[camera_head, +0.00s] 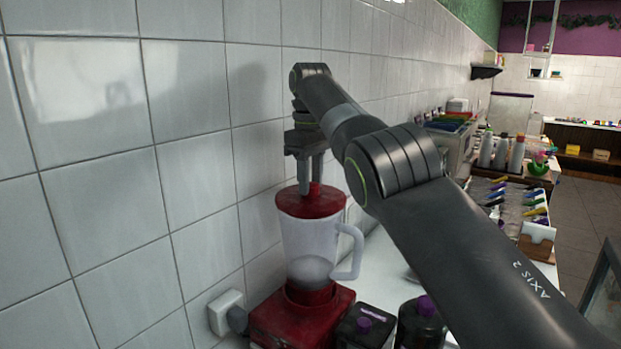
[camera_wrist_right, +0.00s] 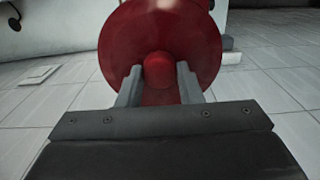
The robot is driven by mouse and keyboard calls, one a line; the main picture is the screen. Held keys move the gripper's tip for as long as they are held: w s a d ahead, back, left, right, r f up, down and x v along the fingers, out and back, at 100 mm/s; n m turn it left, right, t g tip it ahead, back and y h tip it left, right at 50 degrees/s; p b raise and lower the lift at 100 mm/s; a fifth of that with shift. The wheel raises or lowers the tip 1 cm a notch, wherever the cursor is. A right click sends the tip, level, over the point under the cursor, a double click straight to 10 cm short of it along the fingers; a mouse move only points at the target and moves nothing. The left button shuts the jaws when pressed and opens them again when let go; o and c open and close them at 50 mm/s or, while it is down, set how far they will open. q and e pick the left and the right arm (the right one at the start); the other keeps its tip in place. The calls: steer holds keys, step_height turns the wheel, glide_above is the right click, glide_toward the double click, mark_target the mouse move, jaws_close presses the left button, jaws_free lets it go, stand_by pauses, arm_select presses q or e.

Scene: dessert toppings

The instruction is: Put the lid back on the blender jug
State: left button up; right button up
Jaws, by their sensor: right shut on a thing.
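The blender jug (camera_head: 309,243) is clear with a handle on its right side and stands upright on its red base (camera_head: 299,316). The red lid (camera_head: 310,203) is at the jug's top rim; from here I cannot tell whether it is fully seated. My right gripper (camera_head: 309,188) points down from above and is shut on the lid's knob. In the right wrist view, the red lid (camera_wrist_right: 198,48) spreads out beyond the fingers, and the knob is between the fingertips of the right gripper (camera_wrist_right: 159,72). My left gripper is not in view.
A white tiled wall (camera_head: 190,190) stands close behind and left of the blender. Dark bottles with purple caps (camera_head: 422,322) stand right of the base. Farther along the counter are a rack of colourful-handled utensils (camera_head: 497,200) and several squeeze bottles (camera_head: 501,151). My right arm covers part of the counter.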

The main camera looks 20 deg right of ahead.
stand_by(0.4)
steer(key=o, duration=1.6)
steer(key=shift+c, duration=0.2)
steer(key=shift+r, duration=0.1)
steer(key=shift+r+p, duration=3.45)
steer(key=shift+p, duration=0.1)
jaws_close()
